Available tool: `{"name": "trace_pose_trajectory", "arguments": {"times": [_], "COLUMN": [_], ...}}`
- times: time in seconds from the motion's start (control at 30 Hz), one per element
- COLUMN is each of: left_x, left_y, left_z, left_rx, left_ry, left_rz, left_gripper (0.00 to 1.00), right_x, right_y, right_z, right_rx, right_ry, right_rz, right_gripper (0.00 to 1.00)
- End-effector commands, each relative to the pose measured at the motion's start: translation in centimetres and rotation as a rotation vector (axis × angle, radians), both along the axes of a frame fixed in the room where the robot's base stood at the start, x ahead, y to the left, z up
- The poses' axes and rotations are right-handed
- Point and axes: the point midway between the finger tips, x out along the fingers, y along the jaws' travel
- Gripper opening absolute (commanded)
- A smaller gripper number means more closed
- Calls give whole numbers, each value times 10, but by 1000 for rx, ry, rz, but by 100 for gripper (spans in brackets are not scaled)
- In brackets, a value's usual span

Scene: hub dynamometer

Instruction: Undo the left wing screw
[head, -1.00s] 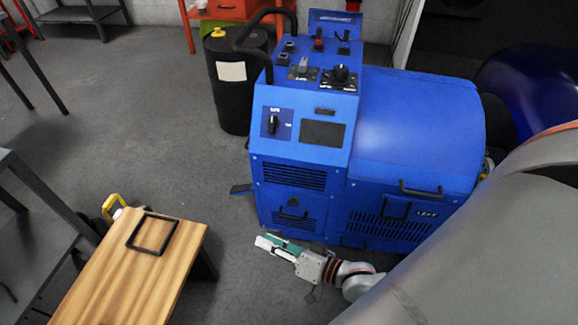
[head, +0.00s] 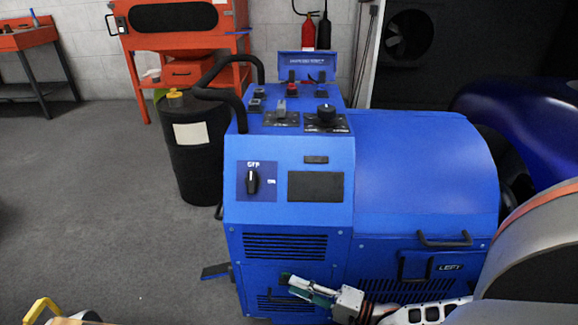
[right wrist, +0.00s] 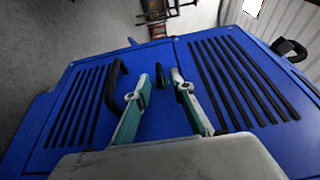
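The blue machine (head: 425,160) has a LEFT label (head: 450,267) low on its side, beside a small black fitting (head: 415,267). I cannot make out there which part is the wing screw. My right gripper (head: 293,284) is low in front of the machine's front face. In the right wrist view, its green fingers with pale tips (right wrist: 160,85) stand apart over a blue panel. A small dark upright piece (right wrist: 161,74) shows between the tips; it may be a wing screw, and contact cannot be told.
A black bar handle (right wrist: 115,92) stands close beside the fingers, with vent slots (right wrist: 240,75) on the other side. An orange cabinet (head: 185,45) is at the back. Grey floor (head: 90,200) is clear at left.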

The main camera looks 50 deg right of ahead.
Motion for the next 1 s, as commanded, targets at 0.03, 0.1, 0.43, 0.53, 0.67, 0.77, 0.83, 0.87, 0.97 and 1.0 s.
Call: {"name": "trace_pose_trajectory", "arguments": {"times": [0.03, 0.1, 0.43, 0.53, 0.67, 0.77, 0.83, 0.87, 0.97, 1.0], "left_x": [-1, -2, -2, -2, -2, -2, -2, -2, 0, 2], "left_y": [-1, -3, -6, -6, -6, -6, -6, -6, -5, -3], "left_z": [-2, -3, -2, -2, -2, -2, -1, -1, 3, 6], "left_rx": [-10, -21, -41, -42, -42, -42, -42, -41, -30, -19], "left_ry": [7, 10, 13, 12, 12, 12, 11, 10, -1, -9], "left_rz": [3, 6, 11, 11, 11, 11, 11, 11, 8, 5], "left_gripper": [29, 29, 29, 29, 29, 29, 29, 29, 29, 29], "right_x": [6, 14, 26, 26, 26, 26, 26, 26, 27, 27], "right_y": [3, 5, 9, 9, 9, 9, 9, 9, 9, 9], "right_z": [-2, -2, -1, -1, -1, -1, -1, 0, 2, 3], "right_rx": [0, -1, -1, -2, -2, -2, -2, -3, -9, -13], "right_ry": [1, 2, 2, 2, 2, 2, 2, 2, 8, 11], "right_rz": [0, 0, 1, 1, 1, 1, 1, 1, 1, 1], "right_gripper": [23, 23, 23, 23, 0, 0, 0, 0, 0, 0]}}
